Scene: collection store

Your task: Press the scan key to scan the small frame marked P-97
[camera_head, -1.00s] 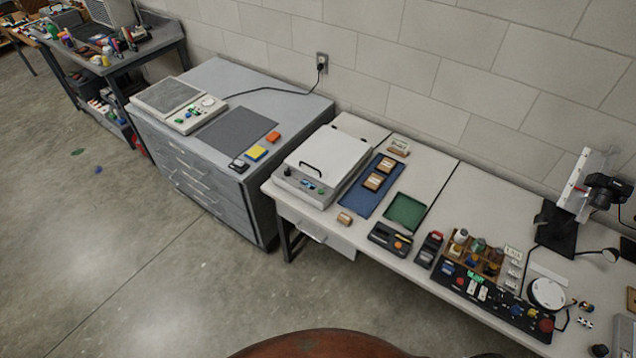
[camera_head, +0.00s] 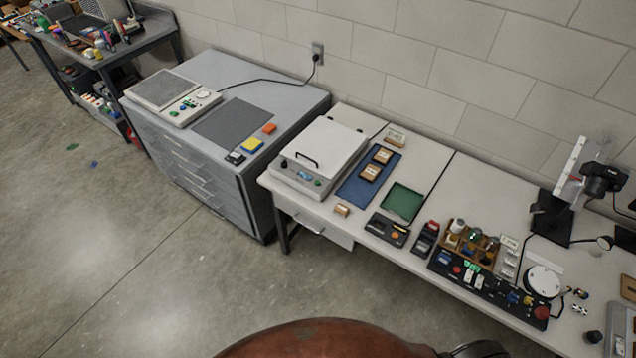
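A white flatbed device, apparently the scanner (camera_head: 325,147), stands on the white bench with its lid down and a dark handle on the lid. Its front panel (camera_head: 303,176) carries a dark knob, a small blue-lit display and a green key. Two small wooden frames, one behind (camera_head: 382,156) and one in front (camera_head: 371,172), lie on a blue mat (camera_head: 352,189) right of it. Another small wooden block or frame (camera_head: 342,210) lies near the bench's front edge. Their markings are too small to read, so I cannot tell which is P-97. Neither gripper is in view.
A green tray (camera_head: 402,203) and a black device with an orange button (camera_head: 388,230) are right of the mat. Farther right are a bottle rack, a black control panel (camera_head: 485,289) and a camera stand. A grey drawer cabinet (camera_head: 205,165) stands left. The floor in front is open.

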